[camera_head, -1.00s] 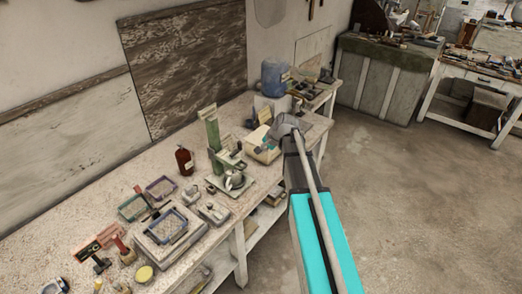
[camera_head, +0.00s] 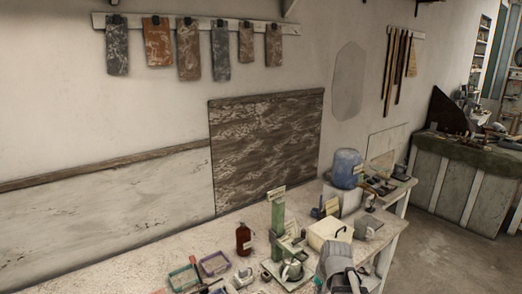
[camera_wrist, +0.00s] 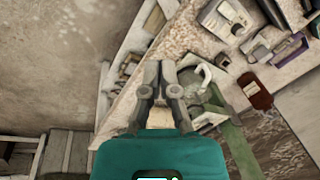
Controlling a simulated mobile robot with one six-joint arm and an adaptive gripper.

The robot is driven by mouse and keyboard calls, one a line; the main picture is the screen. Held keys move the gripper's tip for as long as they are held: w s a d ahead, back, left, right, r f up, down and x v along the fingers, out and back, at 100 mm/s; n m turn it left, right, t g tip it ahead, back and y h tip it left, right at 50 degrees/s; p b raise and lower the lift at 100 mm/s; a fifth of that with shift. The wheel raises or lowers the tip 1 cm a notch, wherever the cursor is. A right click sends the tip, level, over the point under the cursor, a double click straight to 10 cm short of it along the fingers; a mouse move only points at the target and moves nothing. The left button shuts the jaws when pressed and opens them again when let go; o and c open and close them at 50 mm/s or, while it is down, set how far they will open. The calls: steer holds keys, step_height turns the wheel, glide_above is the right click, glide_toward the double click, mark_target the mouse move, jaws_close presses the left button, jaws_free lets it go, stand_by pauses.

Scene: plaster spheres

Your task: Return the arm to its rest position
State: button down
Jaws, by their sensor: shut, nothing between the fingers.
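My gripper (camera_wrist: 160,82) shows in the wrist view, its two grey fingers close together with nothing held between them. It is over the edge of the workbench (camera_wrist: 130,110), with the floor to the left. A grey link of my arm (camera_head: 340,265) rises at the bottom of the head view, in front of the bench. I cannot make out the fingers in the head view.
A green stand (camera_head: 278,215), a dark red bottle (camera_head: 243,240), a cream box (camera_head: 330,232) and a blue water jug (camera_head: 346,168) stand on the bench. The bottle also shows in the wrist view (camera_wrist: 256,92). Open floor (camera_head: 425,262) lies to the right.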

steer(key=s+a+f+n+g+h+b, duration=0.1)
steer(key=s+f+n, duration=0.1)
steer(key=s, duration=0.6)
steer(key=shift+s+a+f+n+g+h, duration=0.15)
steer(key=shift+s+f+n+g+h, duration=0.15)
steer(key=shift+n, duration=0.4)
steer(key=shift+w+a, duration=0.1)
